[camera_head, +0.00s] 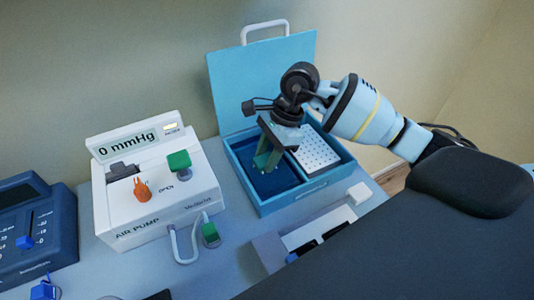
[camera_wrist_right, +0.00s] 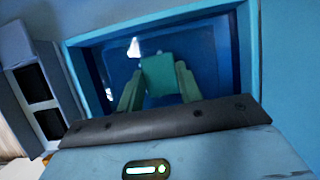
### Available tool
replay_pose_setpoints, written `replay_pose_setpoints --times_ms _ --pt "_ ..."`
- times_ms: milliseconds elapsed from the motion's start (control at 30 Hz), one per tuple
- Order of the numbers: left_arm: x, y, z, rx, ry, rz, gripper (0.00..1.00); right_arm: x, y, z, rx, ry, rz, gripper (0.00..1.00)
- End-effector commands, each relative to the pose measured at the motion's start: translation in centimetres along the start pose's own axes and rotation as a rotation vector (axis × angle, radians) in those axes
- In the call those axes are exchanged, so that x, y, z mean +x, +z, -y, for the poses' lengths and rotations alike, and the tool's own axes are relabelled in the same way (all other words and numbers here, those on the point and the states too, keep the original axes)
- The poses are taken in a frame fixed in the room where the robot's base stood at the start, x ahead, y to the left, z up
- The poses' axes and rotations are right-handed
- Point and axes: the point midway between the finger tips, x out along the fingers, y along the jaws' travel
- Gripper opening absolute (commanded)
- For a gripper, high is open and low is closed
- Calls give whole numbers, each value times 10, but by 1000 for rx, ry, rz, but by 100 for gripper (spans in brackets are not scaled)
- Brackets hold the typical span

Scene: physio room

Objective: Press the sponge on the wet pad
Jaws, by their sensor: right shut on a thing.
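My right gripper (camera_head: 266,164) points down into the left, dark blue compartment of the open light-blue case (camera_head: 290,199). Its greenish fingers are shut on a small green block, which I take to be the sponge (camera_wrist_right: 158,75), seen between the fingertips in the right wrist view. I cannot tell whether the block touches the compartment floor. A white dotted pad (camera_head: 315,151) lies in the right compartment, beside the gripper; it may be the wet pad, but its wetness does not show. My left gripper is not in view.
A white air pump (camera_head: 160,213) reading 0 mmHg, with a green block (camera_head: 179,161) and an orange knob (camera_head: 142,190), stands left of the case. A tube with a green piece (camera_head: 210,232) lies in front. A dark blue device (camera_head: 35,235) is at far left. The case lid (camera_head: 240,75) stands open behind.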

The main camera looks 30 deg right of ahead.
Motion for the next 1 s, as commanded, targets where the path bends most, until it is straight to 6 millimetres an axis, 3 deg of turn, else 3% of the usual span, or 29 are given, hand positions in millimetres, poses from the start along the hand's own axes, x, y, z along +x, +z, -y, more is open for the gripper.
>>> replay_pose_setpoints --times_ms 467,1000 --pt "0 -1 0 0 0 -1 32 1 0 -1 1 6 -3 17" --pt "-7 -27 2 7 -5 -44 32 -34 14 0 -1 -1 -1 17"
